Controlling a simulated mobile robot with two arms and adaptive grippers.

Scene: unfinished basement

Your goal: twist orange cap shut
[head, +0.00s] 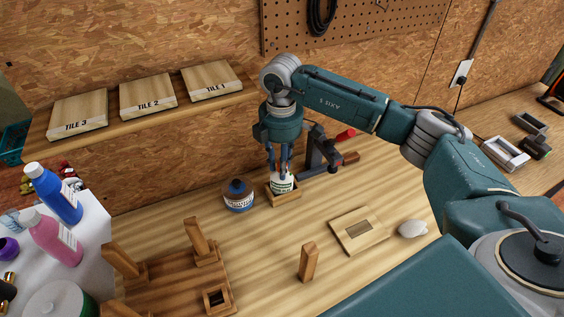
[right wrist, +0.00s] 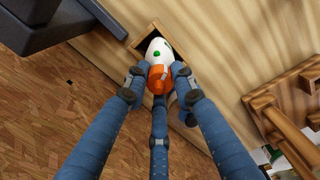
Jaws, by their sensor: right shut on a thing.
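A white bottle with a green label (head: 282,184) stands in a small wooden holder (head: 284,197) on the workbench. In the right wrist view the white bottle (right wrist: 155,46) shows beyond its orange cap (right wrist: 160,78). My right gripper (head: 280,170) points down from above, its blue fingers around the cap. In the right wrist view the fingers (right wrist: 159,80) are shut on the orange cap, which they partly cover. My left gripper is not in view.
A dark vise (head: 318,152) is close behind on the right. A wooden frame (head: 358,232), an upright block (head: 308,262) and a white mouse-like object (head: 412,229) lie in front.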

